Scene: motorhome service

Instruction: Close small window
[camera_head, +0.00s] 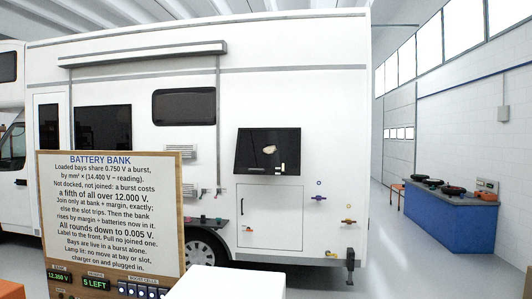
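A small dark window (255,144) is set in the white side wall of the motorhome (340,100), above a closed pale hatch (270,213). Its lower edge looks wider than its upper edge, as if the pane tilts outward at the bottom, but I cannot tell how far it stands open. A pale blob (269,150) and a small light latch-like part (281,168) show on or behind the pane. Neither of my grippers is in view.
A battery bank sign board (110,210) stands in the left foreground, with a white block-like surface (225,284) beside it. A blue bench (448,218) stands at right. Grey floor (410,265) lies clear between motorhome and bench.

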